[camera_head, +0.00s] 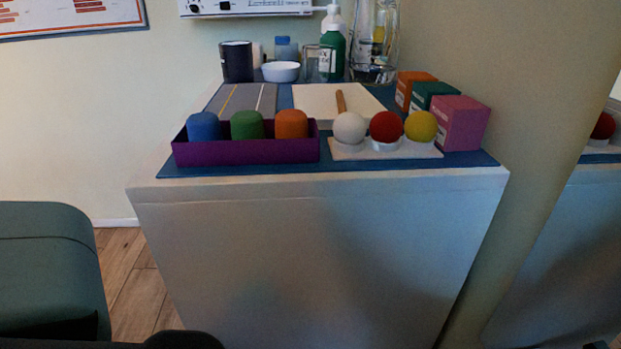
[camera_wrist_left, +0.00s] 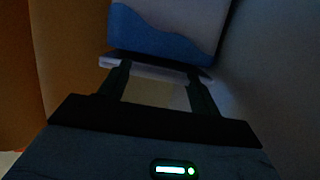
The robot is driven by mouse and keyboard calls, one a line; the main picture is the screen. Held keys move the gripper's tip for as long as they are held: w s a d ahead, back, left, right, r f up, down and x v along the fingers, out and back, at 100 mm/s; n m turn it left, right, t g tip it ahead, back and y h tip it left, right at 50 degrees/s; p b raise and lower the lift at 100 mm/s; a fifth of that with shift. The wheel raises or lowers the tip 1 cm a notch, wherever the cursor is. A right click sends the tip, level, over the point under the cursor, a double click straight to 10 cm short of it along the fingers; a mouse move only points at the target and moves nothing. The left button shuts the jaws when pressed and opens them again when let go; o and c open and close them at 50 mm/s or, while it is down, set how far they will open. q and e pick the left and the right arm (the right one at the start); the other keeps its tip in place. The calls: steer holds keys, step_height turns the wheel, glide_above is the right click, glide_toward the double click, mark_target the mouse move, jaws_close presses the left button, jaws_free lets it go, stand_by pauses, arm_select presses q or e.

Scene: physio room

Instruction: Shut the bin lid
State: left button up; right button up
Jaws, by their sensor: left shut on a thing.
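In the left wrist view my left gripper (camera_wrist_left: 160,82) has its two dark fingers apart, shut on a pale, straight-edged thing (camera_wrist_left: 160,70). I cannot tell for sure whether this thing is the bin lid. Just beyond it is a white and blue surface (camera_wrist_left: 165,30), dimly lit. No bin can be made out in the head view. My right gripper is not in view.
A white cabinet (camera_head: 320,250) fills the middle of the head view. On its top are a purple tray (camera_head: 245,152) with coloured cylinders, several balls, boxes (camera_head: 462,123) and bottles. A green padded seat (camera_head: 45,270) stands at the left, with wooden floor (camera_head: 130,285) between.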

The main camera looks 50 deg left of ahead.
arm_select(q)
steer(key=o, duration=1.1)
steer(key=shift+w+d+r, duration=0.2)
steer(key=shift+o, duration=1.5)
steer(key=shift+w+a+r, duration=0.1)
steer(key=shift+w, duration=0.05)
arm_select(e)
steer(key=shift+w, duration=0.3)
arm_select(q)
steer(key=shift+a, duration=0.1)
steer(key=p+v, duration=0.2)
steer(key=v, duration=0.6)
steer(key=shift+s+d+f+p, duration=0.2)
steer(key=shift+s+f+p, duration=0.1)
steer(key=shift+s+p, duration=0.05)
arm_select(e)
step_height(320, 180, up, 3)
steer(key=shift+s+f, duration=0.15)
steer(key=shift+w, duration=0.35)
